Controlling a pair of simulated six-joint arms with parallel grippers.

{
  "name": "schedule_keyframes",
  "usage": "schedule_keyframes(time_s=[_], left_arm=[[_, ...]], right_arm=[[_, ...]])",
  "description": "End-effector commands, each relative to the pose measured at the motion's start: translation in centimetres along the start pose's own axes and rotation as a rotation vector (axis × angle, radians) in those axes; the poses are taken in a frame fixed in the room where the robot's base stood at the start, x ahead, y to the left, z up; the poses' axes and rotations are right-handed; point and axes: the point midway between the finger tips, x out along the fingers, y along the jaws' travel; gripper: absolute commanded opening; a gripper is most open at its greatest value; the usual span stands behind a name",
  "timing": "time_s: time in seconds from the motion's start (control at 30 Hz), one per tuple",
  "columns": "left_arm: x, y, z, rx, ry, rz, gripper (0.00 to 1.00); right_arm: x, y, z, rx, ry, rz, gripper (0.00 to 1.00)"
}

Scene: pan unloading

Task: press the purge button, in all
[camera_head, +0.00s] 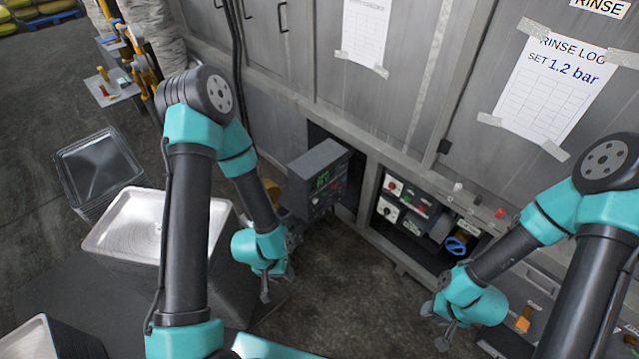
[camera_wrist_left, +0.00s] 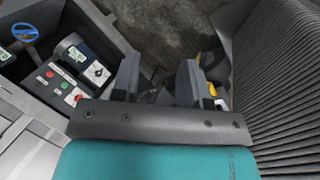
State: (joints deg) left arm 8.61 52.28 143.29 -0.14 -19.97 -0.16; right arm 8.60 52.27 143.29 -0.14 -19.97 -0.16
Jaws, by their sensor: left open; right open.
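A grey control box (camera_head: 318,178) with a green display and small buttons juts from the cabinet in the head view. A recessed panel (camera_head: 402,200) to its right carries dials and small coloured buttons. No label is readable, so I cannot tell which is the purge button. My left gripper (camera_head: 277,284) is open and empty, low in front of the control box and apart from it. In the left wrist view its fingers (camera_wrist_left: 160,72) are spread, with a panel of red and green buttons (camera_wrist_left: 62,85) to their left. My right gripper (camera_head: 440,328) is open and empty, below the recessed panel.
Stacked metal pans (camera_head: 125,232) stand at the left; their ribbed side (camera_wrist_left: 280,70) fills the right of the left wrist view. A blue ring-shaped part (camera_head: 456,245) sits in the recess. A rinse log sheet (camera_head: 555,85) is taped above. Floor between the grippers is clear.

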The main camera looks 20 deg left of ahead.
Motion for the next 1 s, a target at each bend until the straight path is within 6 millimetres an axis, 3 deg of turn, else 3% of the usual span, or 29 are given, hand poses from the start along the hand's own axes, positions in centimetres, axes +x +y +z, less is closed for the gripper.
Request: schedule_keyframes(time_s=[0.07, 0.4, 1.0], left_arm=[[0.00, 0.00, 0.00, 0.000, 0.000, 0.000, 0.33], [0.00, 0.00, 0.00, 0.000, 0.000, 0.000, 0.01], [0.00, 0.00, 0.00, 0.000, 0.000, 0.000, 0.00]], right_arm=[[0.00, 0.00, 0.00, 0.000, 0.000, 0.000, 0.43], [0.00, 0.00, 0.00, 0.000, 0.000, 0.000, 0.43], [0.00, 0.00, 0.00, 0.000, 0.000, 0.000, 0.43]])
